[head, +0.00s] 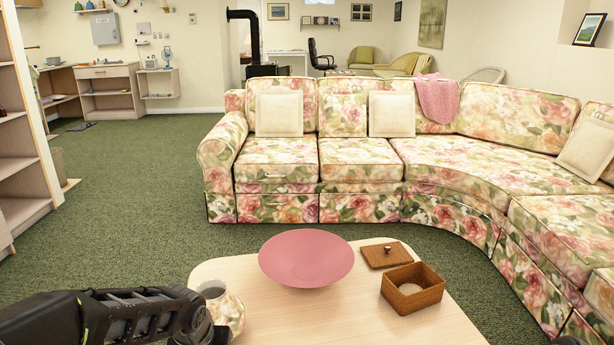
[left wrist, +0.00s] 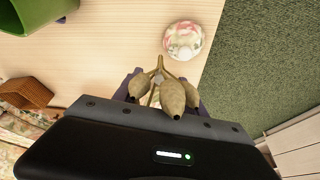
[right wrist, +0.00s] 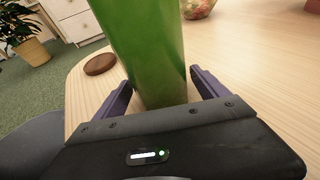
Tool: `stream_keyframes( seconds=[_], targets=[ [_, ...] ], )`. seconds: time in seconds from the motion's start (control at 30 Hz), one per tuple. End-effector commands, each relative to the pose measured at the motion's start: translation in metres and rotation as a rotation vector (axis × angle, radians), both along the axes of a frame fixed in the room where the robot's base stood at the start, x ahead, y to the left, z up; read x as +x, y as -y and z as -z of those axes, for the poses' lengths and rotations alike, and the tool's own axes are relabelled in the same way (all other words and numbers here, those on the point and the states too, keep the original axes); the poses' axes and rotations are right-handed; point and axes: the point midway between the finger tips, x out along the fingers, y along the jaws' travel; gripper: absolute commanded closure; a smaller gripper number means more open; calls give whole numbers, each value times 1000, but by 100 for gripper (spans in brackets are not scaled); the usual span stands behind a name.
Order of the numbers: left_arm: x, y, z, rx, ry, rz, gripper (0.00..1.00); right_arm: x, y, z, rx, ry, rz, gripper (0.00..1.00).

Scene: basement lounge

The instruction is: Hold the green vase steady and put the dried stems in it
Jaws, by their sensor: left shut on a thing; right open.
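The dried stems (left wrist: 172,95), with pale brown pods, are between the fingers of my left gripper (left wrist: 160,80), which is shut on them above the table. The green vase (right wrist: 147,45) stands upright on the table in the right wrist view. My right gripper (right wrist: 162,80) is open, its fingers on either side of the vase's lower part, with a gap showing at least on the left. The vase (left wrist: 30,15) also shows at the top left of the left wrist view, apart from the stems. The head view does not show the green vase.
The pale wooden table (head: 345,315) also holds a floral vase (head: 230,310), a pink bowl (head: 306,258), an open wicker box (head: 412,290) and its lid (head: 387,255). A brown disc (right wrist: 100,64) lies beside the green vase. A floral sofa (head: 300,180) stands behind.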

Motion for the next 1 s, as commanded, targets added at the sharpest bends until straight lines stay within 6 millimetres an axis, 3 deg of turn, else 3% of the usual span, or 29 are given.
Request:
stream_keyframes(
  seconds=[0.73, 1.0],
  targets=[
    [0, 0, 0, 0, 0, 0, 90, 0, 1, 0, 0, 0, 0, 74],
    [0, 0, 0, 0, 0, 0, 90, 0, 1, 0, 0, 0, 0, 75]
  ],
)
